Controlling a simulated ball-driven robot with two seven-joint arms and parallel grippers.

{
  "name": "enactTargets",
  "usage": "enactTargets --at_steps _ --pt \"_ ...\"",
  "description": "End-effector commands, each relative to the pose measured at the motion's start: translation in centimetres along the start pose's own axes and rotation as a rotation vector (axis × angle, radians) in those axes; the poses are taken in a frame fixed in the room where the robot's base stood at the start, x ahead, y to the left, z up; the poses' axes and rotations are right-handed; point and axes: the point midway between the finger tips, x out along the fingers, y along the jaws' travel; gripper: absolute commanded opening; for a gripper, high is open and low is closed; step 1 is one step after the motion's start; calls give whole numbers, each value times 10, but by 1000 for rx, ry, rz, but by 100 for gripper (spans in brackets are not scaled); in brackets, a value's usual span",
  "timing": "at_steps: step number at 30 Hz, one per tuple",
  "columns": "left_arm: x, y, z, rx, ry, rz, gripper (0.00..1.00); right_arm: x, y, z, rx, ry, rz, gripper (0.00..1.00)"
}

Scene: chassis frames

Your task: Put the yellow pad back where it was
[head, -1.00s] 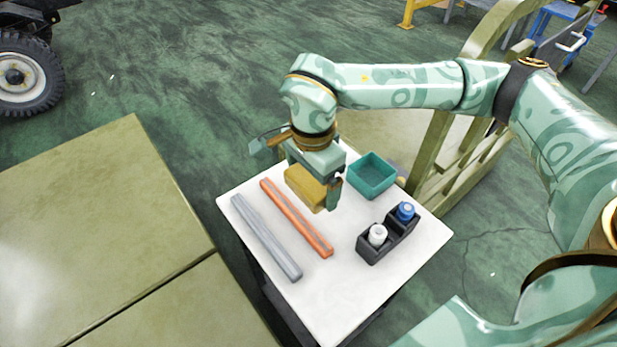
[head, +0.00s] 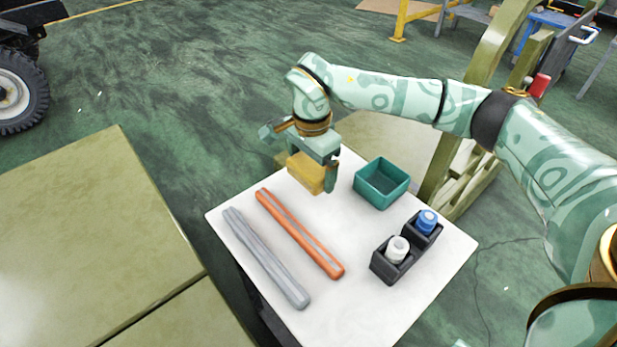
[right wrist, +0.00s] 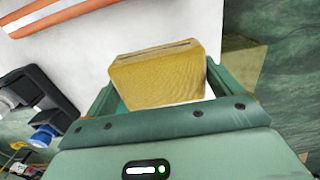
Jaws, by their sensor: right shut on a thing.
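The yellow pad (head: 306,172) is a thick block held between the fingers of my right gripper (head: 314,174). The gripper is shut on it, over the far end of the white table (head: 345,305), left of the teal bin. In the right wrist view the pad (right wrist: 160,78) fills the space between the two fingers (right wrist: 160,92), with white tabletop and green floor beyond it. Whether the pad touches the table is hard to tell. My left gripper is not in view.
On the table lie an orange bar (head: 300,234) and a grey bar (head: 266,258). A teal open bin (head: 382,183) stands near the far right edge. A black holder (head: 388,270) carries a white bottle (head: 397,249) and a blue-capped one (head: 427,220). Olive panels (head: 85,215) stand left.

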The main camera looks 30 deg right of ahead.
Motion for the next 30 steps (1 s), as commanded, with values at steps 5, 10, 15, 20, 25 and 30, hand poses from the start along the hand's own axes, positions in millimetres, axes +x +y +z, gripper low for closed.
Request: enactTargets --at_steps 5,10,15,20,25,30 --pt "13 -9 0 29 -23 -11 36 30 -6 -4 0 -2 9 69" --pt "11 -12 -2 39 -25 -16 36 36 -6 -5 1 1 0 66" --pt "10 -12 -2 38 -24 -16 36 35 -6 -5 1 1 -1 66" --pt "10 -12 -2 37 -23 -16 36 39 -5 -4 1 1 0 66" --pt "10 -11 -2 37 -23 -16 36 39 -5 -4 1 1 0 100" --pt "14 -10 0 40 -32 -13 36 42 -6 -4 0 0 1 100"
